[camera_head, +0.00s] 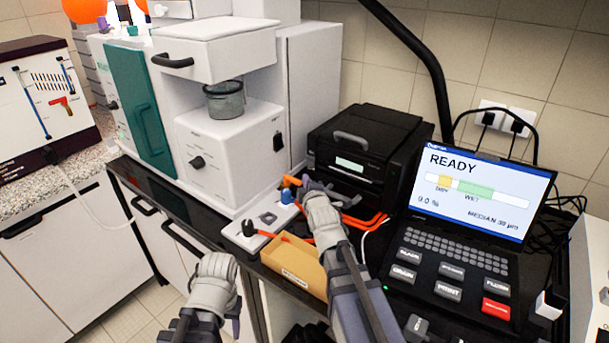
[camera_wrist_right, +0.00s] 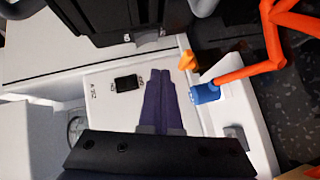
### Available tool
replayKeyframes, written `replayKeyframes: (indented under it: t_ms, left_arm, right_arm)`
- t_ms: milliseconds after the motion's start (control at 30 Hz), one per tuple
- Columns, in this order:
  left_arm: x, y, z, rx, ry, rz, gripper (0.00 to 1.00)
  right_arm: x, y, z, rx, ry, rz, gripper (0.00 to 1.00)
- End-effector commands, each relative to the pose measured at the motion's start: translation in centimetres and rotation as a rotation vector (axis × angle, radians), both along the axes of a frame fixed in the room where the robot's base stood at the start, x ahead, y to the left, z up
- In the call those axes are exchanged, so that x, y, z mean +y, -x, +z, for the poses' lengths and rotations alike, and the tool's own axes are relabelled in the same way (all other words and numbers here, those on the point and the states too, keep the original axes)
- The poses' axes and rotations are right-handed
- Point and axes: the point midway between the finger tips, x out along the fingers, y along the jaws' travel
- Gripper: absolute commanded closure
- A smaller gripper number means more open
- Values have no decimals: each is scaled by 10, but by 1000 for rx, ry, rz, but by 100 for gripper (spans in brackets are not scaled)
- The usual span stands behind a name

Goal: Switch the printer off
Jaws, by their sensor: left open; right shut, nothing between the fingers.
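The black box-shaped device that looks like the printer (camera_head: 384,150) stands behind the screen unit in the head view, with a grey handle and a small lit panel. I cannot make out a switch on it. My right gripper (camera_head: 311,188) is in front of its left side, above the white valve strip. In the right wrist view its purple fingers (camera_wrist_right: 165,100) are together and empty, seen against a white panel with a black switch (camera_wrist_right: 126,83). Whether they touch anything is unclear. My left gripper (camera_head: 222,265) is lower left, in front of the bench, away from the printer; its fingers are mostly hidden.
The white valve strip (camera_head: 240,238) carries a blue knob (camera_wrist_right: 207,92) and orange tubes (camera_wrist_right: 272,45) close to my right gripper. A cardboard tray (camera_head: 291,262) sits beside my right forearm. The screen unit (camera_head: 470,195) reads READY. A tall white machine (camera_head: 228,150) stands left.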

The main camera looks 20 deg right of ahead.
Motion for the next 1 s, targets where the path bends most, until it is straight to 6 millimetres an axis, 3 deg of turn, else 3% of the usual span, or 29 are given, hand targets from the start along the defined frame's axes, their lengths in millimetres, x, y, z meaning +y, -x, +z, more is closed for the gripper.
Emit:
replayKeyframes:
  t_ms: [100, 333, 900, 1000]
  left_arm:
    - [0, 0, 2, 0, 0, 1, 50]
    - [0, 0, 4, 0, 0, 0, 50]
    - [0, 0, 4, 0, 0, 1, 50]
    - [0, 0, 12, 0, 0, 1, 50]
  right_arm:
    - [4, 20, 2, 1, 1, 1, 100]
    - [7, 38, 3, 1, 0, 1, 100]
    - [8, 40, 4, 0, 0, 1, 100]
    - [8, 40, 12, 0, 0, 1, 100]
